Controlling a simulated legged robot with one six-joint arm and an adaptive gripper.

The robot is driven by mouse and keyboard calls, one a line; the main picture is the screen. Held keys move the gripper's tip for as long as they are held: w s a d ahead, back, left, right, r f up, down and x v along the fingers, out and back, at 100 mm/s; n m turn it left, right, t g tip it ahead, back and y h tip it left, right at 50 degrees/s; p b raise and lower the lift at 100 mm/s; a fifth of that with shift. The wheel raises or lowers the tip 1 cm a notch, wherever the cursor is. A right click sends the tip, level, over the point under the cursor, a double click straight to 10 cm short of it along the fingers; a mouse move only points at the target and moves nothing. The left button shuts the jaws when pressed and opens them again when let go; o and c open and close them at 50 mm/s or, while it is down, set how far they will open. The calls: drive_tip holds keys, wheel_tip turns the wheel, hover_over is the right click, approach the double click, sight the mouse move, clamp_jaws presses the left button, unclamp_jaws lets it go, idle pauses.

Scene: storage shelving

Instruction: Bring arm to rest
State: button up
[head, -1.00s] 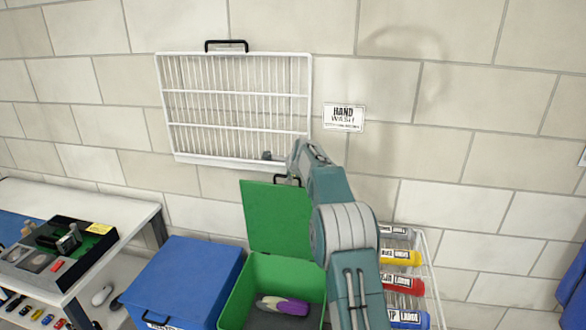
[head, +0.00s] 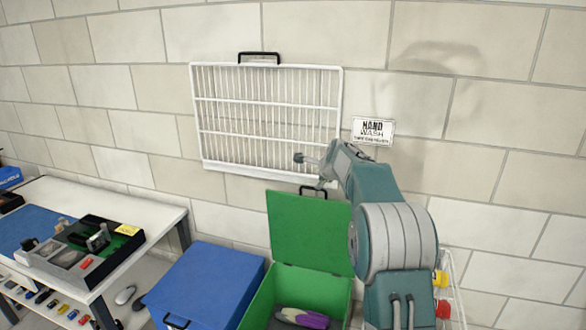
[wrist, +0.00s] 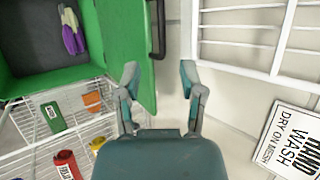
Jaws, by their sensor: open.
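My gripper (wrist: 159,80) is open and empty in the wrist view, its two fingers apart with the green lid's edge and black handle beyond them. In the head view my arm reaches up in front of the wall, and its end is near the lower right of the white wire rack (head: 265,167). The green bin (head: 260,312) stands below with its green lid (head: 309,230) raised. A purple and pale item (head: 303,318) lies inside the bin; it also shows in the wrist view (wrist: 72,32).
A blue closed bin (head: 205,285) stands left of the green one. A white table (head: 150,210) with a black tray (head: 75,250) is at the far left. A wire stand (wrist: 60,115) with colored containers is at the right, partly behind my arm. A hand wash sign (head: 373,131) hangs on the wall.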

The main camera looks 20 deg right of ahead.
drive_tip(key=s+a+r+n+g, duration=0.1)
drive_tip(key=s+a+r+n, duration=0.25)
drive_tip(key=s, duration=0.35)
drive_tip(key=s+a+r+n, duration=0.2)
drive_tip(key=s+a+n, duration=0.25)
drive_tip(key=s, duration=0.35)
drive_tip(key=s+a+r+n+g, duration=0.1)
drive_tip(key=s+a+r+n, duration=0.25)
drive_tip(key=s, duration=0.35)
drive_tip(key=s+a+f+n, duration=0.2)
drive_tip(key=s+n, duration=0.1)
drive_tip(key=s, duration=0.6)
drive_tip(key=s+a+f+n+g, duration=0.1)
drive_tip(key=s+f+n, duration=0.2)
drive_tip(key=s, duration=0.6)
drive_tip(key=s+a+f+n, duration=0.2)
drive_tip(key=s+n, duration=0.3)
drive_tip(key=s, duration=0.4)
drive_tip(key=shift+s+a+f, duration=0.25)
drive_tip(key=shift+a+f, duration=0.05)
drive_tip(key=shift+f, duration=0.45)
drive_tip(key=shift+n, duration=0.25)
